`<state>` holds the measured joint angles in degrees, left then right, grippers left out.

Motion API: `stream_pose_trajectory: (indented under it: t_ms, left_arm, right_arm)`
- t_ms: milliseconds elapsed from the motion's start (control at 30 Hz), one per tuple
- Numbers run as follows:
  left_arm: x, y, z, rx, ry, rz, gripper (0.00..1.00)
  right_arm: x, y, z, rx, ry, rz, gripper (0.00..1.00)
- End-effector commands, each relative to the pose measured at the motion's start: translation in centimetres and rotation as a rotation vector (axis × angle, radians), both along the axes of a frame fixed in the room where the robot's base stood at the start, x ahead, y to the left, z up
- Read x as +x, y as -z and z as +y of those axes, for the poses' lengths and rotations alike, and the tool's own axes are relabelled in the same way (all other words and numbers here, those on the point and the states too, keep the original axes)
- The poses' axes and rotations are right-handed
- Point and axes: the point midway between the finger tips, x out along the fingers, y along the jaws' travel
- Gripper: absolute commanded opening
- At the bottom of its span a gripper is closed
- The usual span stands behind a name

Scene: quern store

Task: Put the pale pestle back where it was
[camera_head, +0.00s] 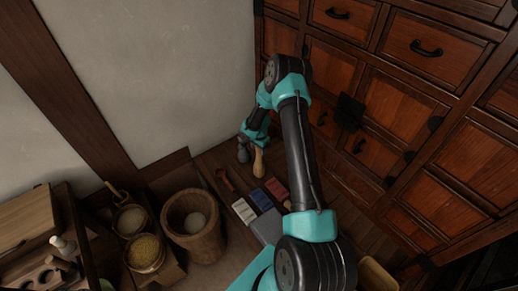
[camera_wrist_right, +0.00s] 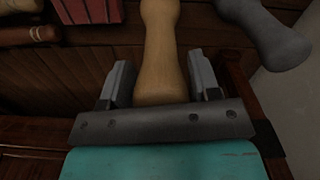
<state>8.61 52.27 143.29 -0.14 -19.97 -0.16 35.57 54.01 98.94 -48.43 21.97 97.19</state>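The pale pestle (camera_head: 259,163) is light wood with a narrow waist and rounded ends. In the head view it is at the back of the shelf top, just below my right gripper (camera_head: 256,143). In the right wrist view the pale pestle (camera_wrist_right: 160,50) lies between the two fingers of my right gripper (camera_wrist_right: 160,75). The fingers are spread, with slim gaps beside the pestle; its near end is hidden behind the gripper body. A dark grey pestle (camera_head: 243,151) is close beside it and also shows in the wrist view (camera_wrist_right: 265,28). My left gripper is not in view.
A wooden mortar (camera_head: 181,238) with pale contents stands at the front, left of my arm. Bowls of grain (camera_head: 143,253) are further left. Red (camera_head: 277,188), blue (camera_head: 261,199) and white (camera_head: 243,210) blocks and a red-brown tool (camera_head: 224,179) lie nearby. A drawer cabinet (camera_head: 400,100) rises right.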

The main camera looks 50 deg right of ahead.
Motion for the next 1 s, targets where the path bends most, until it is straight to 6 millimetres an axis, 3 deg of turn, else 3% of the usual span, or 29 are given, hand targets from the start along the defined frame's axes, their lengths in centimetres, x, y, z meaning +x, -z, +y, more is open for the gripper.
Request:
stream_pose_trajectory:
  t_ms: [167,567,767,1000]
  left_arm:
    - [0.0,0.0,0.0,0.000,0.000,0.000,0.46]
    - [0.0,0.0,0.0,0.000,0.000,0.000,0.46]
    - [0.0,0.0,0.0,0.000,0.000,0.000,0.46]
    - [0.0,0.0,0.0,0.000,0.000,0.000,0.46]
  right_arm:
    - [0.0,0.0,0.0,0.000,0.000,0.000,0.73]
    - [0.1,-0.8,0.0,-0.001,0.000,-0.001,0.73]
    - [0.1,-3.4,-0.1,-0.002,0.000,-0.003,0.73]
    - [0.1,-8.0,0.0,-0.002,0.001,-0.003,0.73]
